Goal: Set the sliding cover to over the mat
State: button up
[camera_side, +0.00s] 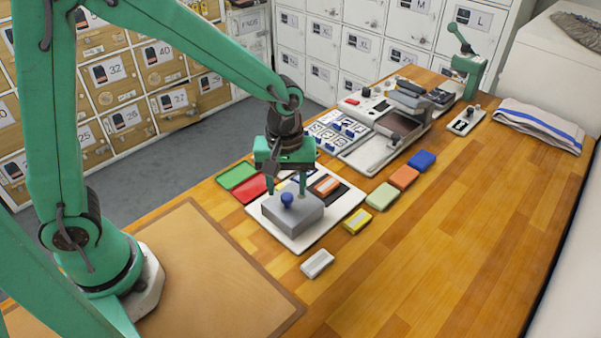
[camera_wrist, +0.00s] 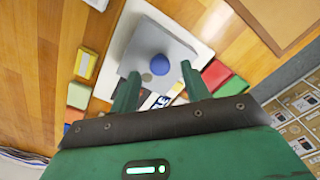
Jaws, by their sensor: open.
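The sliding cover (camera_side: 291,215) is a grey box with a blue knob (camera_side: 287,198) on top. It sits on the near part of a white board (camera_side: 325,226). A dark mat (camera_side: 340,193) shows on the board beyond the cover, with an orange-and-white block (camera_side: 326,186) on it; the cover may hide part of the mat. My gripper (camera_side: 287,188) is open, pointing down over the cover. In the wrist view the cover (camera_wrist: 165,41) and its knob (camera_wrist: 160,64) lie between and just beyond my fingertips. No finger is seen touching the knob.
Red (camera_side: 251,188) and green (camera_side: 237,175) trays lie left of the board. A yellow block (camera_side: 357,221) and a white block (camera_side: 317,263) lie right and in front. Pale green, orange and blue blocks stand further right.

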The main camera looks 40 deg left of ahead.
jog(key=shift+f, duration=1.15)
jog(key=shift+c, duration=0.2)
grip_shut()
jog(key=shift+w+r, duration=0.1)
jog(key=shift+w, duration=6)
jog(key=shift+c, duration=0.4)
grip_release()
jog(key=shift+o, duration=0.6)
jog(key=shift+s, duration=0.1)
